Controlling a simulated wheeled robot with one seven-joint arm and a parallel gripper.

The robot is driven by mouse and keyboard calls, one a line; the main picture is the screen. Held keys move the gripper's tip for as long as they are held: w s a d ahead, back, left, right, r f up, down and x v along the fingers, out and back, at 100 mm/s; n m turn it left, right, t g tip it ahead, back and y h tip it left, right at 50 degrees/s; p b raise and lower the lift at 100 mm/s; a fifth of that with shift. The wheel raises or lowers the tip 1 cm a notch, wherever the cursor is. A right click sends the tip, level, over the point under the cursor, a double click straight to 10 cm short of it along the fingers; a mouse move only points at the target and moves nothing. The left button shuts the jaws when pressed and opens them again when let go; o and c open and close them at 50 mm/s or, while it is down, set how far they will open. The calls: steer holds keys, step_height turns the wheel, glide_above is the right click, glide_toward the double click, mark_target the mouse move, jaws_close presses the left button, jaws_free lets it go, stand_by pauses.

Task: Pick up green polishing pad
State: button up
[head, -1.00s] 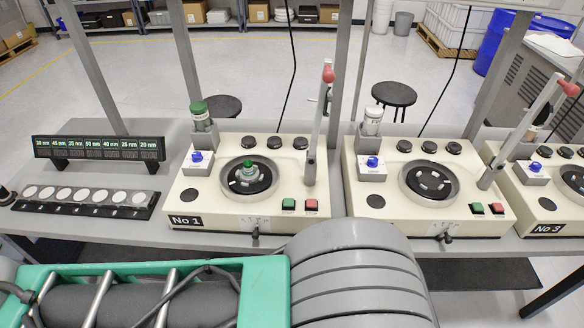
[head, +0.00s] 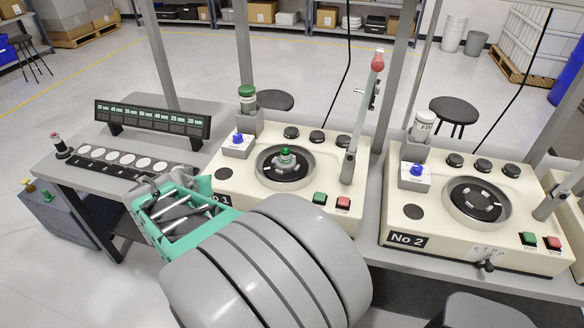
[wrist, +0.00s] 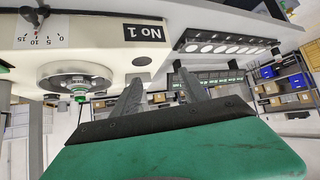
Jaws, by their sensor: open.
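A small green-topped piece (head: 47,196) stands on a low grey cabinet at the far left in the head view; I cannot tell surely that it is the polishing pad. Another green-knobbed piece (head: 285,158) sits on the round platter of machine No 1, and shows upside down in the wrist view (wrist: 80,94). My gripper (wrist: 160,76) is open and empty, its two grey fingers apart. In the head view my arm reaches over the table's front edge, left of machine No 1, and partly hides the gripper.
A black strip of white discs (head: 128,160) lies on the table below a display (head: 150,119). A yellow-topped piece (head: 28,185) stands on the cabinet (head: 78,217). Machine No 1 (head: 230,179) has a tall red-knobbed lever (head: 366,110). Machine No 2 (head: 430,258) stands to the right.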

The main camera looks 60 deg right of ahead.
steer(key=s+d+f+m+g+h+b, duration=0.1)
steer(key=s+d+f+m+h, duration=0.15)
steer(key=d, duration=0.35)
steer(key=s+d+f+m+h+b, duration=0.1)
steer(key=s+d+f, duration=0.15)
steer(key=d, duration=0.25)
steer(key=m+g+h+b, duration=0.2)
steer(key=h, duration=0.3)
glide_toward(284, 155)
steer(key=shift+y, duration=0.25)
steer(key=x, duration=0.4)
steer(key=shift+s+d+r, duration=0.1)
steer(key=shift+s+r, duration=0.15)
steer(key=shift+s, duration=0.05)
steer(key=p+x, duration=0.3)
steer(key=x, duration=0.4)
steer(key=shift+w+d+f, duration=0.1)
steer(key=shift+w+d, duration=0.15)
steer(key=shift+a, duration=0.1)
jaws_close()
